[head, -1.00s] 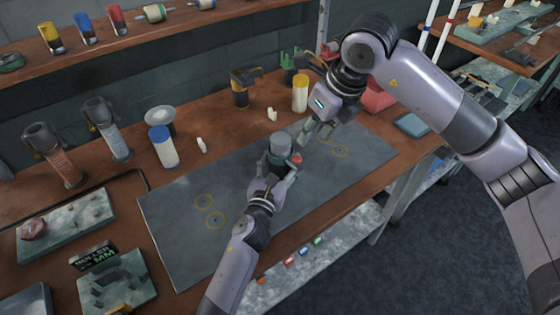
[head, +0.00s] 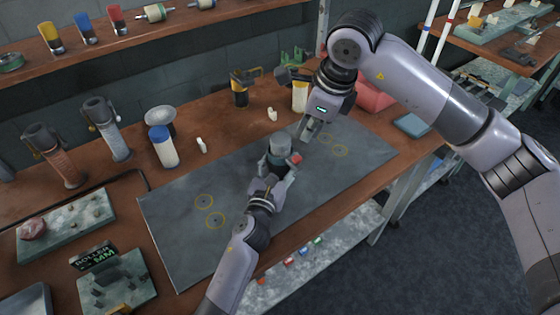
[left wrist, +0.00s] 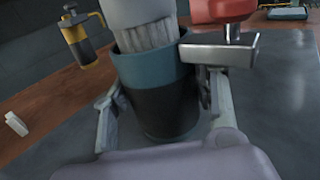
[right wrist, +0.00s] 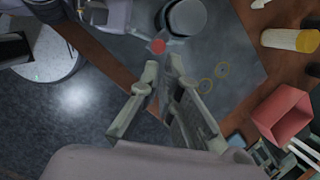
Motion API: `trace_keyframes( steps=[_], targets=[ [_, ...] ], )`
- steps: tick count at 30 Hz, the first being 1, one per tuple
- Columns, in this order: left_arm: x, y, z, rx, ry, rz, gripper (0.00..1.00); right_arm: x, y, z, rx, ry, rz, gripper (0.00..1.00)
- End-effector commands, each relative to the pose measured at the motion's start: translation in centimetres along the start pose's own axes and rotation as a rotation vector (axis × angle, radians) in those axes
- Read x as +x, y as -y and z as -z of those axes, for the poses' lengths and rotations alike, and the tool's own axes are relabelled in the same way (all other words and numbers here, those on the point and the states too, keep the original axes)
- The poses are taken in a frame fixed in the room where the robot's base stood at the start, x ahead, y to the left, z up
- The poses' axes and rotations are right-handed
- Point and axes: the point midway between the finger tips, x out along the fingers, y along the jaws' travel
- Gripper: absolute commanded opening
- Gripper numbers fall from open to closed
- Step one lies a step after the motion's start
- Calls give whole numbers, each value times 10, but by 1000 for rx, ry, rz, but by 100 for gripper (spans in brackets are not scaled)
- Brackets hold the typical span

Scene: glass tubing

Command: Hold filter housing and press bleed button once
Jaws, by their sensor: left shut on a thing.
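The filter housing (head: 280,146) stands on the grey mat with a pale ribbed cap. The left wrist view shows its blue and black body (left wrist: 155,85) between my left fingers. My left gripper (head: 276,172) is shut on it. The red bleed button (head: 297,158) sits on a metal side fitting; it also shows large in the left wrist view (left wrist: 222,10) and in the right wrist view (right wrist: 157,46). My right gripper (head: 305,136) is beyond and right of the housing, apart from the button. Its fingertips (right wrist: 160,72) are nearly together, with nothing seen between them.
The grey mat (head: 170,225) is clear around the housing, with yellow ring marks. A yellow-capped bottle (head: 300,98), a small white bottle (head: 272,114) and a yellow-black tool (head: 240,92) stand behind. A red bin (head: 375,97) is at the back right.

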Motion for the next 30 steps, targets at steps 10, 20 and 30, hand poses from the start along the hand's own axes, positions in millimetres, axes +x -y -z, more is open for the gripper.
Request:
trace_keyframes(
  steps=[10, 20, 30],
  targets=[
    [0, 0, 0, 1, 0, -1, 21, 4, 3, -13, -780, -65, -26, 0],
    [0, 0, 0, 1, -1, -1, 21, 7, 9, -20, -1505, -120, -92, 0],
    [0, 0, 0, 1, -1, -1, 21, 7, 15, -24, -1957, -145, -157, 0]
  ],
)
